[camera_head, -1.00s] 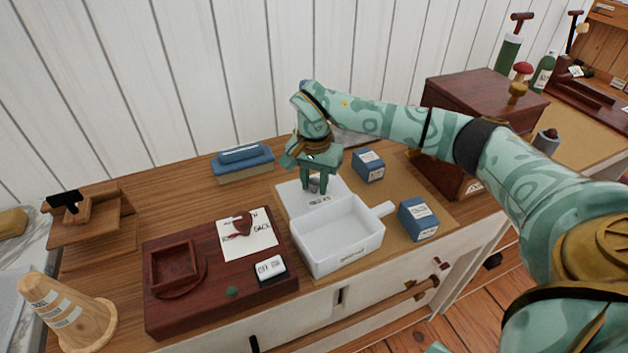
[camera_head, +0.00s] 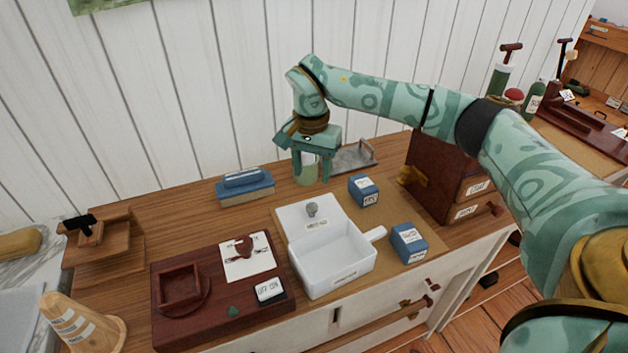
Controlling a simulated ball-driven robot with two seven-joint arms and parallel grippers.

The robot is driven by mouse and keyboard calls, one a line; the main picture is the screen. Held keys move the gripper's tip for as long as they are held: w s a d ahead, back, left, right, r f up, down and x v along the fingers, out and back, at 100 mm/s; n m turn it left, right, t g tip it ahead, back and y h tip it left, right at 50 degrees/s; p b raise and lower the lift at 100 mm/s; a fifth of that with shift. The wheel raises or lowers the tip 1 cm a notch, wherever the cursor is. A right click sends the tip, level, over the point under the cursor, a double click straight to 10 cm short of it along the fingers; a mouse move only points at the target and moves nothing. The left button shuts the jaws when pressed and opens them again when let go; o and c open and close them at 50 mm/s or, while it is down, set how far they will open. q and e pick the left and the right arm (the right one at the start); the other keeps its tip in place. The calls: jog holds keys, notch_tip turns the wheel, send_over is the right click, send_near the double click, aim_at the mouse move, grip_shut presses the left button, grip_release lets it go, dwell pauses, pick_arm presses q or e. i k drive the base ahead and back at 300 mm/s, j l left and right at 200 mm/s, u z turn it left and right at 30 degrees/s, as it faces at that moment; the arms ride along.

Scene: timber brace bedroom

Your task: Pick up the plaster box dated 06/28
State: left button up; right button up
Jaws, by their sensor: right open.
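Two small blue boxes with white labels stand on the tan mat. One blue box (camera_head: 363,189) is behind and right of the open white box, the other blue box (camera_head: 408,243) is nearer the front. Their label print is too small to read, so I cannot tell which is dated 06/28. The white box (camera_head: 333,262) is empty, its lid (camera_head: 304,224) laid back with a grey knob. My right gripper (camera_head: 311,181) is open, pointing down behind the lid and left of the rear blue box. My left gripper is not in view.
A blue block (camera_head: 245,186) and a dark red tray board (camera_head: 222,309) lie left. A dark wooden cabinet (camera_head: 432,179) stands right; a grey metal tray (camera_head: 354,157) is at the back.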

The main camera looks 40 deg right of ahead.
aim_at(410, 245)
jog(key=k, duration=1)
